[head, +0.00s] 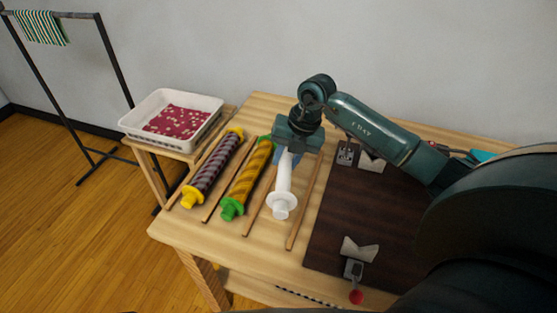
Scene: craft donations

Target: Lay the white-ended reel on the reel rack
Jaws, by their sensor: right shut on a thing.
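The white-ended reel (283,190) is at the middle of the table, with a white flange and knob at its near end. My right gripper (290,152) comes down from above and is shut on the reel near its far end, which it hides. The reel lies lengthwise over the reel rack, between two wooden strips (305,202) of it. I cannot tell whether it touches the rack. A yellow-ended reel (216,165) with dark purple winding and a green-ended reel (248,177) with yellow winding lie to its left between other strips. My left gripper is not in view.
A dark brown mat (335,215) with two white V-shaped holders, the near one (360,250) beside a red knob (356,297), lies to the right. A white tray (173,97) with dark red contents stands at the left on a small side table. A black rail (110,60) carries a striped cloth.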

